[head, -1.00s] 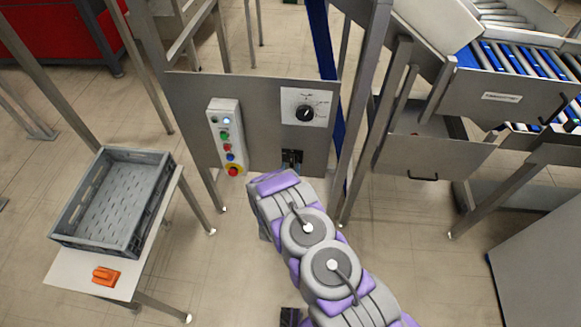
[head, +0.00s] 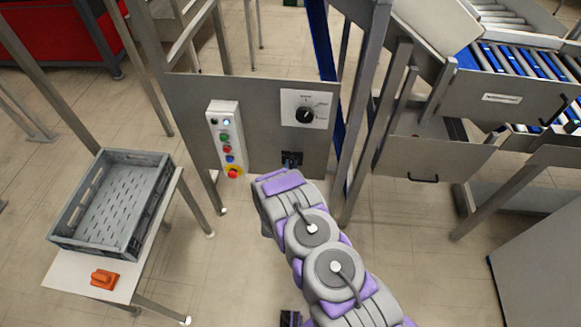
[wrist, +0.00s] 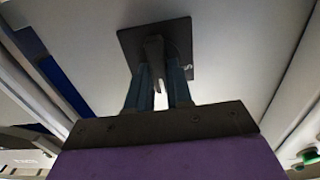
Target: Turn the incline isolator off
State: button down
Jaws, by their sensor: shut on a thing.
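The incline isolator shows as a dark square plate in the wrist view (wrist: 132,42), with a grey handle (wrist: 154,50) standing out from its middle. In the head view its dark plate (head: 292,157) is low on the grey panel, under a white rotary dial. My gripper (wrist: 159,80) has its two blue-grey fingers either side of the handle and is shut on it. In the head view my arm partly hides the fingers. A small letter mark shows on the plate's right side; I cannot read the switch position for certain.
The grey panel (head: 190,120) also carries a button box (head: 227,138) with a red stop button and the rotary dial (head: 305,108). At left, a table holds a grey crate (head: 75,240) and an orange object (head: 104,279). Metal posts and a conveyor (head: 515,70) stand at right.

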dwell(0.4)
jog(key=n+p, duration=0.2)
jog(key=n, duration=0.1)
jog(key=shift+a+r, duration=0.1)
jog(key=shift+a, duration=0.05)
jog(key=n, duration=0.5)
jog(key=n+p, duration=0.1)
jog(key=n, duration=0.4)
jog(key=f+n+p, duration=0.1)
jog(key=n, duration=0.3)
jog(key=shift+a+n, duration=0.4)
jog(key=shift+s, duration=0.1)
jog(key=c, duration=1)
grip_release()
jog(key=shift+a, duration=0.1)
